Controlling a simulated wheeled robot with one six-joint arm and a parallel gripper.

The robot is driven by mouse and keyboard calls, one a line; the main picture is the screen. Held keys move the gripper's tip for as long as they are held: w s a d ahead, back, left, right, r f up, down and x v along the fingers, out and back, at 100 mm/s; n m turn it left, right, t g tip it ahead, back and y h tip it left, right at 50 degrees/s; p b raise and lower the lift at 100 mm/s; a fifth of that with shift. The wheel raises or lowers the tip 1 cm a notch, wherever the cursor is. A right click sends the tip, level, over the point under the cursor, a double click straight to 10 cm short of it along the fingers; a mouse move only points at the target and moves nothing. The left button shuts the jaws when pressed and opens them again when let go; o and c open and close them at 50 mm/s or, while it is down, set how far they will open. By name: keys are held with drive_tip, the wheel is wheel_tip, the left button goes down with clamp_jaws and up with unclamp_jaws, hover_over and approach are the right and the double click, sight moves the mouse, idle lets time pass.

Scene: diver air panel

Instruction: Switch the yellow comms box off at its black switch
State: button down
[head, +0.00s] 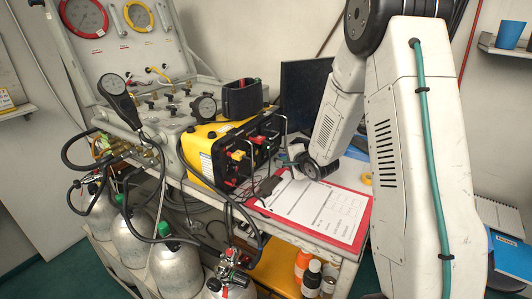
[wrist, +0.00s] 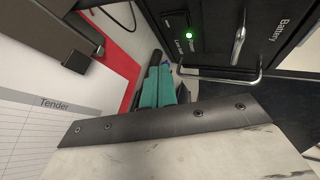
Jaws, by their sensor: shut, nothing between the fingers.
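The yellow comms box (head: 203,150) stands on the table in the head view, its black front panel facing right. In the wrist view the panel (wrist: 278,62) is close at the upper right, with a lit green lamp (wrist: 189,36), a silver lever (wrist: 239,40) and the word Battery. A small dark block beside the lamp may be the black switch; its position is not clear. My gripper (head: 287,164) is just right of the panel, apart from it as far as I can tell. Its teal fingers (wrist: 157,86) are together and empty, below and left of the lamp.
A metal guard bar (wrist: 222,76) runs along the panel's edge. A red-edged board with a paper form (head: 315,208) lies in front. Cables hang from the box. A dark monitor (head: 302,90) stands behind; gas cylinders (head: 178,262) stand at the lower left.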

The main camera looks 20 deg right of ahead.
drive_tip(key=shift+w+a+r, duration=0.15)
drive_tip(key=shift+w+a, duration=0.5)
drive_tip(key=shift+w, duration=0.3)
drive_tip(key=shift+w+a+r, duration=0.1)
drive_tip(key=shift+w+a, duration=0.55)
drive_tip(key=shift+w, duration=0.3)
drive_tip(key=shift+w, duration=0.1)
idle(0.6)
drive_tip(key=shift+w+a+r, duration=0.1)
drive_tip(key=shift+w+a, duration=0.1)
drive_tip(key=shift+w, duration=0.05)
drive_tip(key=shift+w+a, duration=0.15)
drive_tip(key=shift+w, duration=0.05)
idle(0.6)
drive_tip(key=shift+s, duration=0.1)
drive_tip(key=shift+s+d, duration=0.4)
drive_tip(key=shift+s, duration=0.1)
idle(0.3)
drive_tip(key=shift+s+d+f, duration=0.2)
drive_tip(key=shift+s+d, duration=0.5)
drive_tip(key=shift+s, duration=0.35)
drive_tip(key=shift+s+d+f, duration=0.15)
drive_tip(key=shift+s+d, duration=0.55)
drive_tip(key=shift+s, duration=0.3)
